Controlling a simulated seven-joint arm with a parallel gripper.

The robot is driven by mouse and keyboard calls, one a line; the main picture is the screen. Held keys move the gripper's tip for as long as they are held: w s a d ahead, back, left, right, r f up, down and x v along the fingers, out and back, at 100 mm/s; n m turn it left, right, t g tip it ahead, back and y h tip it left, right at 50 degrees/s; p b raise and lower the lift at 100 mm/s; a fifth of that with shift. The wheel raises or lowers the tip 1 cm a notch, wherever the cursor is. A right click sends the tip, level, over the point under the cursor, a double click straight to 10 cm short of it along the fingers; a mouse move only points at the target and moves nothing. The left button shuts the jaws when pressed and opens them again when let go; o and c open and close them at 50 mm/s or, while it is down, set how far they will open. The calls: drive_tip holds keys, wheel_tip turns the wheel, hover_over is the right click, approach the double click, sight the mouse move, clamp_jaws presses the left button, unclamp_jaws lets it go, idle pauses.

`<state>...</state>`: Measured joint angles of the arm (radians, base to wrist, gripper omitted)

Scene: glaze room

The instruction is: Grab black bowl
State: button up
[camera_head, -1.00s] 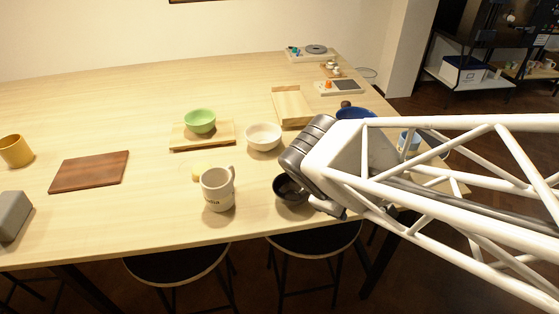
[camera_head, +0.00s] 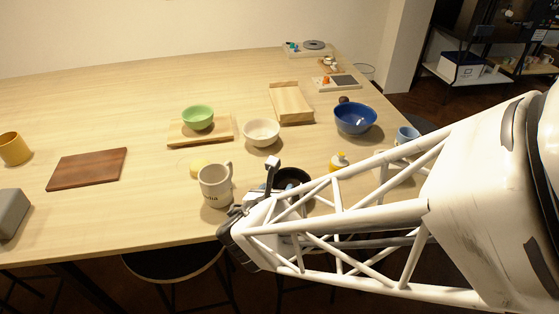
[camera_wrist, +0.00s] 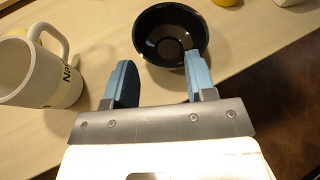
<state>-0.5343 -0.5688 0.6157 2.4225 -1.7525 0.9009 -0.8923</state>
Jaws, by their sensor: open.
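The black bowl (camera_head: 291,178) stands upright on the table near its front edge, partly hidden behind my arm in the head view. In the wrist view the black bowl (camera_wrist: 171,36) lies just beyond my fingertips, and it looks empty. My gripper (camera_wrist: 160,75) is open, its two blue-padded fingers apart and nothing between them. The right fingertip overlaps the bowl's near right rim in the picture; I cannot tell whether they touch. In the head view my gripper (camera_head: 270,172) is mostly hidden by the arm, with one finger showing left of the bowl.
A white lettered mug (camera_head: 215,186) stands close left of the bowl; it also shows in the wrist view (camera_wrist: 32,72). A cream bowl (camera_head: 262,132), a blue bowl (camera_head: 355,119) and a yellow item (camera_head: 339,160) are farther back. The table edge is near.

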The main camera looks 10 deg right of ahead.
sight(277, 177)
drive_tip(key=shift+w+a+f+n+t+y, duration=0.15)
drive_tip(key=shift+a+f+n+y, duration=0.1)
drive_tip(key=shift+a+n, duration=0.25)
drive_tip(key=shift+s+a+f+n+t+y, duration=0.15)
drive_tip(key=shift+a+n+y, duration=0.15)
drive_tip(key=shift+n, duration=0.2)
drive_tip(key=shift+w, duration=0.15)
drive_tip(key=shift+x, duration=1.2)
drive_tip(key=shift+w, duration=0.1)
drive_tip(key=shift+x, duration=2.55)
drive_tip(key=shift+c, duration=0.5)
drive_tip(key=shift+f, duration=0.1)
clamp_jaws()
